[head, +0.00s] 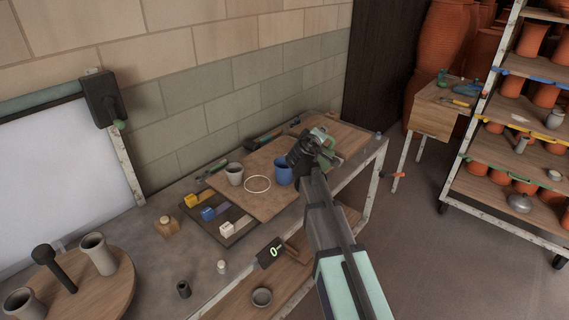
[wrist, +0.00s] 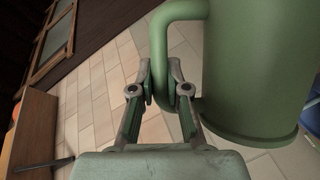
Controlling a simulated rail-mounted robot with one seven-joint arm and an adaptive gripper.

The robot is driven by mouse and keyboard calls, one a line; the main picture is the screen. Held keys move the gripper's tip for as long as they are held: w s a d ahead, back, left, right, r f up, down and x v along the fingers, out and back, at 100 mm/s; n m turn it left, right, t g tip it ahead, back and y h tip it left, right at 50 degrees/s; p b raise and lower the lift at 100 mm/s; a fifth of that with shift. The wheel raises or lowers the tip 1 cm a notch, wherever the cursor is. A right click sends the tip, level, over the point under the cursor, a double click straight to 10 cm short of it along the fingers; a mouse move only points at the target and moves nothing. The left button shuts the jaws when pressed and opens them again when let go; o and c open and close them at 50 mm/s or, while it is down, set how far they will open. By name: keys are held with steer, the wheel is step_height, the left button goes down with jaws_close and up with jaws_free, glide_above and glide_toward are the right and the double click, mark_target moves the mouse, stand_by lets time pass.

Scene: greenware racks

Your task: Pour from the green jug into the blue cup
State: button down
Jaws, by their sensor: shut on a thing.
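The green jug (wrist: 250,65) fills the right of the wrist view, its handle (wrist: 158,50) running down between the fingers. My gripper (wrist: 162,85) is shut on that handle. In the head view my gripper (head: 312,152) is over the right part of the wooden board and hides most of the jug (head: 328,137). The jug's tilt and contents cannot be told. The blue cup (head: 282,171) stands upright on the board, just left of my gripper and partly covered by it. A blue sliver (wrist: 314,112) at the wrist view's right edge may be this cup.
A pale cup (head: 235,173) and a white ring (head: 257,184) are on the wooden board (head: 285,202), left of the blue cup. A dark tray (head: 232,238) with coloured blocks lies at its front left. A loaded rack (head: 485,150) stands right, beyond open floor.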

steer(key=shift+a+r, duration=0.25)
steer(key=shift+r, duration=0.05)
stand_by(0.9)
steer(key=shift+a+n, duration=0.2)
steer(key=shift+n, duration=0.3)
stand_by(0.7)
steer(key=d+f+m+y, duration=0.1)
steer(key=d+f+m, duration=0.2)
steer(key=shift+s, duration=0.15)
steer(key=shift+a+f, duration=0.1)
steer(key=shift+a, duration=0.1)
steer(key=shift+d+f+m+g+y, duration=0.3)
steer(key=shift+d+m+y, duration=0.2)
steer(key=shift+d+m, duration=0.2)
steer(key=d+f, duration=0.1)
steer(key=d+f+m+y, duration=0.1)
steer(key=shift+s+f, duration=0.15)
steer(key=shift+f, duration=0.15)
steer(key=d+f+m+y, duration=0.2)
steer(key=d+f+m, duration=0.2)
steer(key=f, duration=0.1)
steer(key=shift+s+y, duration=0.2)
steer(key=shift+y, duration=0.1)
